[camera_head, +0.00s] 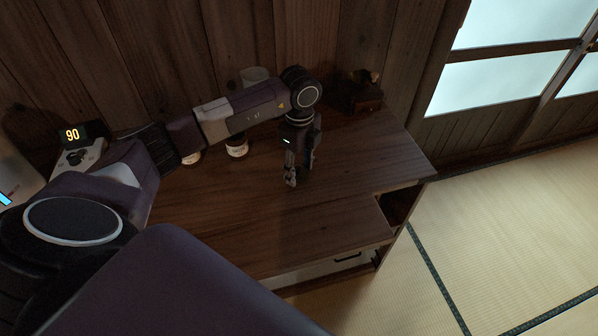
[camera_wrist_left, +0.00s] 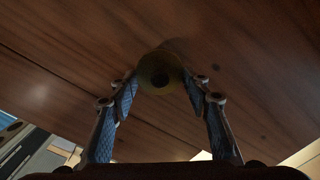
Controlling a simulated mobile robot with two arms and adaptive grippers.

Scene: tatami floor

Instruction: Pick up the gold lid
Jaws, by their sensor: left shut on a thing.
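The gold lid (camera_wrist_left: 158,72) shows in the left wrist view as a dull gold round piece with a dark hollow in its middle. It lies between the two fingertips of my left gripper (camera_wrist_left: 162,88), which is shut on it. In the head view my left gripper (camera_head: 291,180) points down at the wooden desk top (camera_head: 260,215), low over it or at its surface. The lid cannot be made out in the head view. I cannot tell whether the lid touches the desk. My right gripper is in neither view.
A jar with a white label (camera_head: 237,148) stands on the desk behind my left arm. A dark wooden box (camera_head: 358,95) stands at the back right. A device with a lit "90" display (camera_head: 72,135) is at the left. The desk's front and right are clear.

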